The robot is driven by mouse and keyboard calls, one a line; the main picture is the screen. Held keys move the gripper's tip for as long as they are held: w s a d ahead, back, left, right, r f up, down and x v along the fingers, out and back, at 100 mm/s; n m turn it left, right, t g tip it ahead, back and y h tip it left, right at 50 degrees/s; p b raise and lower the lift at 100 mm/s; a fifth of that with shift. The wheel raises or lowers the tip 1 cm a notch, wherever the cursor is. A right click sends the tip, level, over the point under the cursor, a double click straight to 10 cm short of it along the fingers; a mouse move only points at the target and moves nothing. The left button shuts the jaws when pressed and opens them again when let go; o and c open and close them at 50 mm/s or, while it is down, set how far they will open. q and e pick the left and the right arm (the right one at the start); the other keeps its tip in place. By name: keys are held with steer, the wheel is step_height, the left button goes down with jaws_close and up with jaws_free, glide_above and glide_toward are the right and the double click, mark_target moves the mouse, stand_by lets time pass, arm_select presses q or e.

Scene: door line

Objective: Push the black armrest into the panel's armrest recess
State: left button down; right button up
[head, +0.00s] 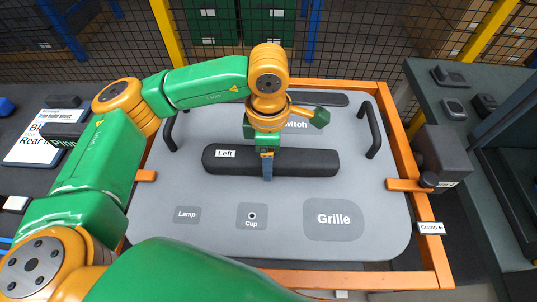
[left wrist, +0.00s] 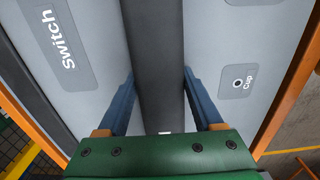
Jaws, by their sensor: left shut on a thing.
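The black armrest (head: 310,163) is a long rounded bar with a "Left" label, lying across the middle of the grey panel (head: 160,215). My left gripper (head: 267,166) comes down from above near the bar's middle, its blue fingers on both long sides. In the left wrist view the fingertips (left wrist: 159,72) are against the sides of the armrest (left wrist: 155,35). No armrest recess shows; the bar may hide it, and I cannot tell whether the bar is seated. My right gripper is not in view.
The panel has Lamp (head: 187,215), Cup (head: 252,216), Grille (head: 333,219) and Switch (left wrist: 60,45) spots. Black handles (head: 372,130) rise at both sides. An orange frame (head: 425,215) with a clamp (head: 408,185) surrounds it. Side tables (head: 440,105) hold small parts.

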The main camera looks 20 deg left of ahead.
arm_select(q)
jaws_free()
step_height(320, 180, up, 7)
steer(key=shift+r+b, duration=0.1)
steer(key=shift+b, duration=0.55)
